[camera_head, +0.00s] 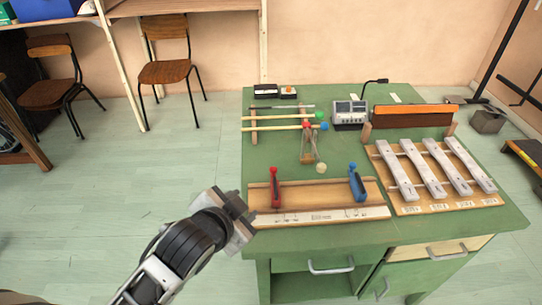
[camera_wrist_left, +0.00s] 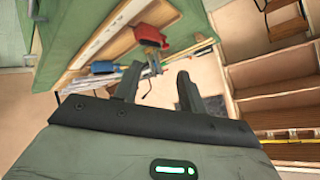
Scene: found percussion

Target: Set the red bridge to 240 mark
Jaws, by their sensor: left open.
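The red bridge (camera_head: 275,186) stands upright near the left end of a wooden board (camera_head: 318,190) on the green table. It also shows as a red block in the left wrist view (camera_wrist_left: 150,34). The blue bridge (camera_head: 357,184) stands near the board's right end, and a blue block shows in the left wrist view (camera_wrist_left: 104,67). A pale scale strip (camera_head: 330,215) runs along the board's front; its numbers are too small to read. My left gripper (camera_head: 243,214) is by the board's left front corner, left of the red bridge and apart from it. In the left wrist view its fingers (camera_wrist_left: 158,82) are apart and empty.
A rack of several grey bars (camera_head: 428,170) is at the right of the table. Mallets (camera_head: 278,117), a metronome-like wooden piece (camera_head: 309,145), a pale ball (camera_head: 321,168) and a grey meter (camera_head: 349,113) stand behind the board.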

